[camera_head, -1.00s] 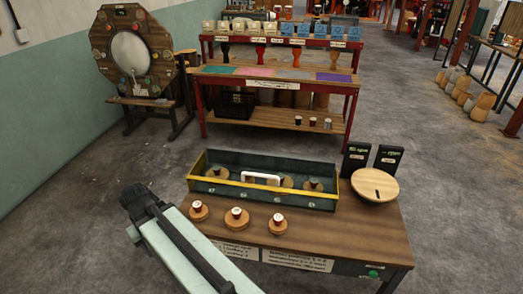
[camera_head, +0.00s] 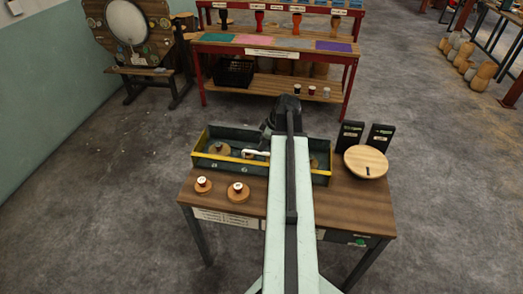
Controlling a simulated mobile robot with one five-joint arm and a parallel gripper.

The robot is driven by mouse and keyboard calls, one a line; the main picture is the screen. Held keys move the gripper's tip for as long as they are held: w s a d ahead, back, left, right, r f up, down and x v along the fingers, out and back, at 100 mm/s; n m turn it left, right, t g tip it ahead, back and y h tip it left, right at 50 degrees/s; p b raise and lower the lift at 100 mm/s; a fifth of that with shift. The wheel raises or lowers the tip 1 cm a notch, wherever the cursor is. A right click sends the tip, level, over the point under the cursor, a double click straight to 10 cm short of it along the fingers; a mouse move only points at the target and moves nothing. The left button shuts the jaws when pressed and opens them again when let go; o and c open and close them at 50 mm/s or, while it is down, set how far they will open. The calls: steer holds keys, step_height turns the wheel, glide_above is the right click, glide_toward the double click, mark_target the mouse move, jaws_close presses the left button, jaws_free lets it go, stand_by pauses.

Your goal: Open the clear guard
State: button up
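A dark green tray (camera_head: 203,164) with a yellow rim stands on the wooden table. A white bar handle (camera_head: 254,154) shows at its front middle; I take it to belong to the clear guard, whose see-through panel I cannot make out. Wooden discs with knobs (camera_head: 219,149) show inside the tray. My gripper (camera_head: 282,112) is the dark end of my arm, over the tray's back edge, right of the handle in the picture. Its fingers are hidden, so I cannot see whether it is open or touching anything. My arm covers the tray's middle and part of the handle.
Two wooden knobs (camera_head: 238,192) stand in front of the tray. A round wooden disc (camera_head: 366,162) and two black panels (camera_head: 380,137) are at the table's right. A red-framed bench (camera_head: 272,62) stands behind, with bare floor between.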

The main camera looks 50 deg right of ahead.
steer(key=f+b, duration=0.2)
steer(key=w+d+f+b, duration=0.1)
steer(key=f+b, duration=0.1)
steer(key=b, duration=0.1)
steer(key=w+f+b, duration=0.1)
steer(key=f+b, duration=0.1)
steer(key=f, duration=0.1)
steer(key=shift+d+f, duration=0.1)
steer(key=shift+d, duration=0.2)
steer(key=shift+c, duration=0.4)
jaws_close()
steer(key=shift+r, duration=0.2)
stand_by(0.6)
